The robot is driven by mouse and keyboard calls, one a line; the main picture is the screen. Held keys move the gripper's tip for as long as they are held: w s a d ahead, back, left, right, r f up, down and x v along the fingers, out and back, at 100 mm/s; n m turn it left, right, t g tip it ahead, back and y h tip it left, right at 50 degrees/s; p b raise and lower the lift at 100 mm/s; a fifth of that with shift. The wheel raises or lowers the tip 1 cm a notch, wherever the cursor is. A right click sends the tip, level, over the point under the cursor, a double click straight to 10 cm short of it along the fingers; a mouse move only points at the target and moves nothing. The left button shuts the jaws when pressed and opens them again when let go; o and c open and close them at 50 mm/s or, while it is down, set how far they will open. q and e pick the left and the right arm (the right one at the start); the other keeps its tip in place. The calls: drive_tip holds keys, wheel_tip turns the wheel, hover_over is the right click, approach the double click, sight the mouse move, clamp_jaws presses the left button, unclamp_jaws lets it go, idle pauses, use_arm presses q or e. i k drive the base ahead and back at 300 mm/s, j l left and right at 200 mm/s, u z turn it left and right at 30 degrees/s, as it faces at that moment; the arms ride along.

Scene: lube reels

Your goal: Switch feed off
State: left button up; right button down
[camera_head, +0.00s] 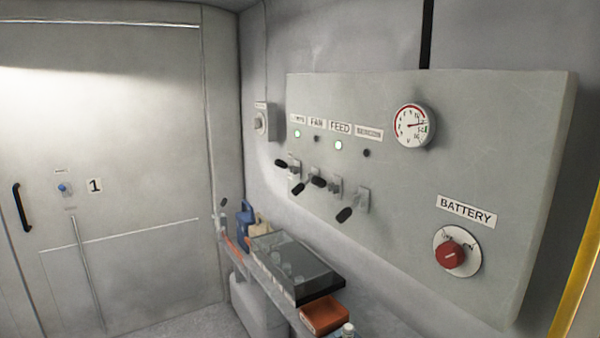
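A grey control panel (400,210) is on the wall at right. The FEED label (340,127) is on its upper left, and the lamp (338,145) below it is lit green. Below is a row of black-handled levers. The third lever from the left (318,181), in line with FEED, sticks out higher, like the first lever (281,163). The second lever (298,189), in line with FAN, and the fourth lever (344,215) point lower. The lamps for FAN and the fourth label are dark; the first is lit. Neither gripper is in view.
A round gauge (414,126) and a red BATTERY knob (449,254) are on the panel. Below it, a narrow shelf holds a dark transparent-lidded case (296,262), an orange-brown tray (325,316) and a blue container (245,219). A grey door (120,130) stands left.

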sight(316, 180)
drive_tip(key=i+j, duration=0.2)
drive_tip(key=i, duration=0.3)
drive_tip(key=i+j+u, duration=0.1)
drive_tip(key=i, duration=0.4)
drive_tip(key=i+j, duration=0.2)
drive_tip(key=i, duration=0.3)
